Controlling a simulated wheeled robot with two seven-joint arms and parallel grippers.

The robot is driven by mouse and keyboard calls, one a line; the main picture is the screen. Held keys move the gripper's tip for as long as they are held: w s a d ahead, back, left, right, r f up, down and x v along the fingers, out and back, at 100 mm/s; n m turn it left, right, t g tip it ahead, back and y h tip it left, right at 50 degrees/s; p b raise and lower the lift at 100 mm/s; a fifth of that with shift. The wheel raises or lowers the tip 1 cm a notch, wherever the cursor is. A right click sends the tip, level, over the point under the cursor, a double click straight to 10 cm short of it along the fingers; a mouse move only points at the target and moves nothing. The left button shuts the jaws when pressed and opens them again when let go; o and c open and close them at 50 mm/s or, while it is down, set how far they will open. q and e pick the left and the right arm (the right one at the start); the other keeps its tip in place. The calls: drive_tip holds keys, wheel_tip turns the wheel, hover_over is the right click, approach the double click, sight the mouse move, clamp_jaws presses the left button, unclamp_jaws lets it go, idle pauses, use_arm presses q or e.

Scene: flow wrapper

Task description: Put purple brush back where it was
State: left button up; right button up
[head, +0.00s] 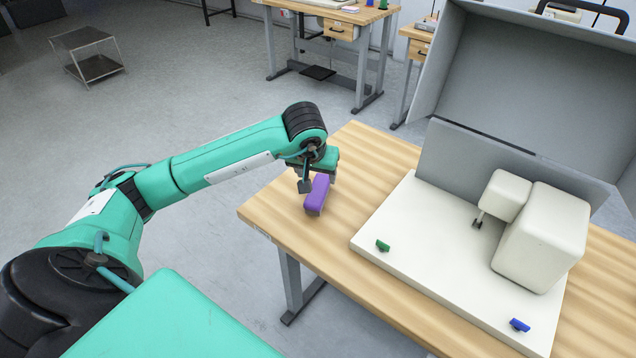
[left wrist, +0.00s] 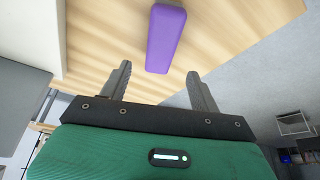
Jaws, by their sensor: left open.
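The purple brush (head: 317,194) lies on the wooden table near its left edge in the head view. It shows as a plain purple block, and I cannot make out bristles. My left gripper (head: 305,180) is right beside the brush in the head view. In the left wrist view, the gripper (left wrist: 160,80) is open with nothing between its fingers. The purple brush (left wrist: 165,38) shows beyond the fingertips there, about in line with the gap and apart from both fingers. My right gripper is in neither view.
A white base plate (head: 400,235) with a cream machine (head: 543,235), a green knob (head: 383,245) and a blue knob (head: 520,325) stands right of the brush. A raised grey cover (head: 535,85) is behind it. Bare wooden tabletop (head: 365,155) lies between brush and plate.

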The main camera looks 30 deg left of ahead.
use_arm(q)
drive_tip(key=shift+v, duration=2.35)
